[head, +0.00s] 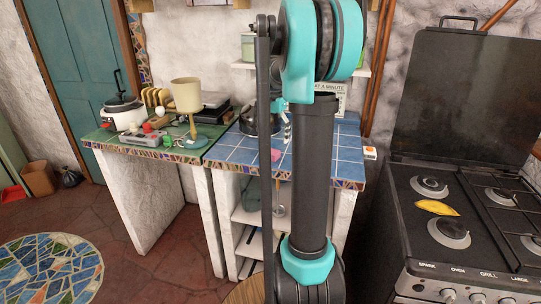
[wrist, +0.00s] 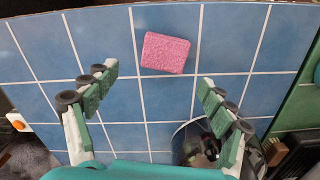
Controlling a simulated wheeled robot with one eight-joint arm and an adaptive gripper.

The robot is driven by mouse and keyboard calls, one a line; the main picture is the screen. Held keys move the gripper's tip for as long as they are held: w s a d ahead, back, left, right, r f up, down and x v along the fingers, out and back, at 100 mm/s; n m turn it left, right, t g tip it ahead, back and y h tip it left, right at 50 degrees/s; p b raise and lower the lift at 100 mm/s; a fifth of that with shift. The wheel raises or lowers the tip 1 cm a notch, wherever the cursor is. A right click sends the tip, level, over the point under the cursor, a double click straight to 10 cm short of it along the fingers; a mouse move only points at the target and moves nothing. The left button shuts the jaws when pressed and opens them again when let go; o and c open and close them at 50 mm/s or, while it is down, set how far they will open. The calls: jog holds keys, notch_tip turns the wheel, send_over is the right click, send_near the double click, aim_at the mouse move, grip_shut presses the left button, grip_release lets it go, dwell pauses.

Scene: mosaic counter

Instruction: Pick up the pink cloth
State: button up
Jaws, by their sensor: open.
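The pink cloth (wrist: 165,53) looks like a speckled, sponge-like rectangle. It lies flat on the blue tiled counter (wrist: 112,138) in the upper middle of the wrist view. My gripper (wrist: 158,90) is open, with its green-padded fingers wide apart and nothing between the tips. The cloth lies beyond the fingertips in the picture, between their lines and not touched.
A shiny round kettle (wrist: 188,134) stands close to my right finger in the wrist view. A stove (head: 440,215) with a raised dark lid is at the right. A green counter (head: 112,143) at the left holds a lamp (head: 187,95) and kitchen items. Tiles around the cloth are clear.

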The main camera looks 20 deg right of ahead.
aim_at(272, 150)
jog(key=shift+w+a+f, duration=0.1)
jog(key=shift+f, duration=1.4)
jog(key=shift+w+a+f, duration=0.1)
jog(key=shift+f, duration=1.35)
jog(key=c, duration=1.1)
jog(key=shift+c, duration=0.3)
jog(key=shift+r, duration=0.1)
notch_tip(272, 150, up, 20)
